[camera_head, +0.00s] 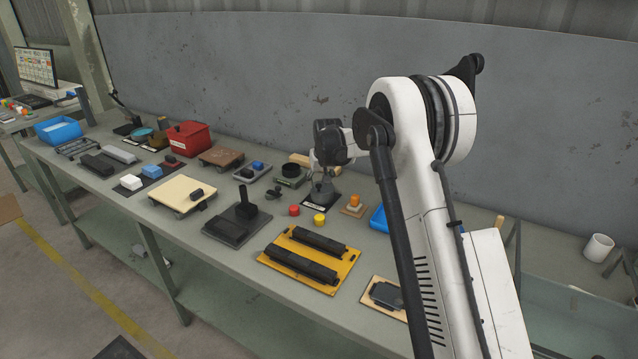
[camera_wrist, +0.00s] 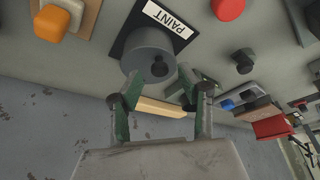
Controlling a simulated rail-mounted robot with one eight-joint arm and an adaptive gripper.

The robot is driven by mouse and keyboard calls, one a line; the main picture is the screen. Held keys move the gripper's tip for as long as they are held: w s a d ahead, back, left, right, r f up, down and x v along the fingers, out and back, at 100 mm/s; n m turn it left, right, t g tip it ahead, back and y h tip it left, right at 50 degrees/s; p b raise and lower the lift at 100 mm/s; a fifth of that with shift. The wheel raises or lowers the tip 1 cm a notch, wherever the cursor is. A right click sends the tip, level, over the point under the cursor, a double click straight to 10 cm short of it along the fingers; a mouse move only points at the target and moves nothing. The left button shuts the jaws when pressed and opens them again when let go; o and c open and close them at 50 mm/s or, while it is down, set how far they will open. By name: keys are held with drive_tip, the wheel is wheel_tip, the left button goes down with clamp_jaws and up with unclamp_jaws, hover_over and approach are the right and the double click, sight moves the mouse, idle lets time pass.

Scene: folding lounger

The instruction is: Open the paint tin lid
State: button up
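The paint tin (camera_wrist: 148,47) is a grey cylinder standing on a black mat (camera_wrist: 118,42) with a white PAINT label (camera_wrist: 169,18). A small dark knob-like part (camera_wrist: 158,70) shows at its near side in the wrist view. My gripper (camera_wrist: 160,84) has its two green fingers spread apart, with nothing seen held between them. The fingertips appear close to the tin's near side; contact cannot be told. In the head view, my gripper (camera_head: 322,172) is over the tin (camera_head: 322,192) near the back of the bench, and partly hides it.
A wooden bar (camera_wrist: 160,107) lies behind the tin. A red button (camera_head: 294,210) and yellow button (camera_head: 320,219) are in front of it. An orange knob on a wooden plate (camera_head: 354,204) stands to the right. A grey wall panel (camera_head: 250,70) runs behind the crowded bench.

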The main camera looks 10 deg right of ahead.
drive_tip(key=shift+w+f, duration=0.3)
drive_tip(key=shift+f, duration=0.35)
drive_tip(key=shift+c, duration=0.2)
clamp_jaws()
